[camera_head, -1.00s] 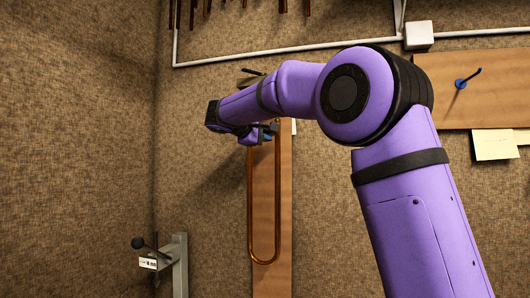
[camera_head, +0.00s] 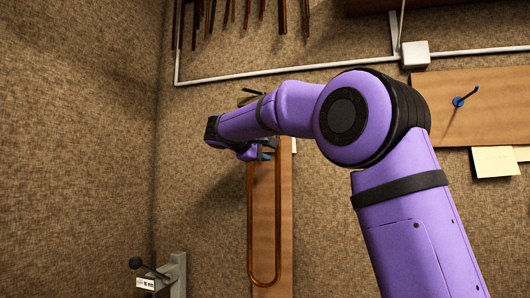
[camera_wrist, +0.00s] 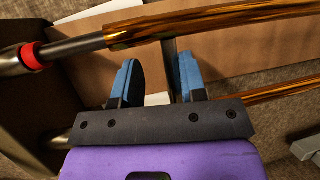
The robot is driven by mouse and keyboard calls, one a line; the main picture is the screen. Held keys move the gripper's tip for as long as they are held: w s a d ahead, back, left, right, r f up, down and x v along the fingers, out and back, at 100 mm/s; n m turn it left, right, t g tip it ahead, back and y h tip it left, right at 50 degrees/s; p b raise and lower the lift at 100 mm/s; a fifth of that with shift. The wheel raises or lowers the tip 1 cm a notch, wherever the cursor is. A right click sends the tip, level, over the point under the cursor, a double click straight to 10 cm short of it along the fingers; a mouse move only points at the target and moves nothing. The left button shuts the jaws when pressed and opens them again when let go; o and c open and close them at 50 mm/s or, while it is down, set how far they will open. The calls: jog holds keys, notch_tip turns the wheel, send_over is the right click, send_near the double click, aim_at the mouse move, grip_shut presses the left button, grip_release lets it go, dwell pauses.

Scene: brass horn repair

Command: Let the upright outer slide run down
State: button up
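The outer slide (camera_head: 250,225) is a long copper-brown U of tube, hanging upright with its bend at the bottom, in front of a wooden board. In the wrist view one leg (camera_wrist: 220,22) runs across the top and the other leg (camera_wrist: 285,88) is at the right. Silver tubes (camera_wrist: 78,45) enter the legs at the left, one with a red band (camera_wrist: 31,57). My gripper (camera_wrist: 158,80) has blue-padded fingers, spread apart, at the slide's upper end. A dark cross bar (camera_wrist: 169,65) stands between them, close to the right finger; contact is unclear.
The wooden board (camera_head: 271,215) is on the carpet-textured wall behind the slide. A grey bracket with a black knob (camera_head: 136,263) stands at lower left. Another board (camera_head: 480,125) with a blue hook (camera_head: 459,101) is at right. A white rail (camera_head: 290,68) crosses above, under hanging rods.

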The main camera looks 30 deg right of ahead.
jog(key=v, duration=1)
jog(key=shift+a, duration=0.2)
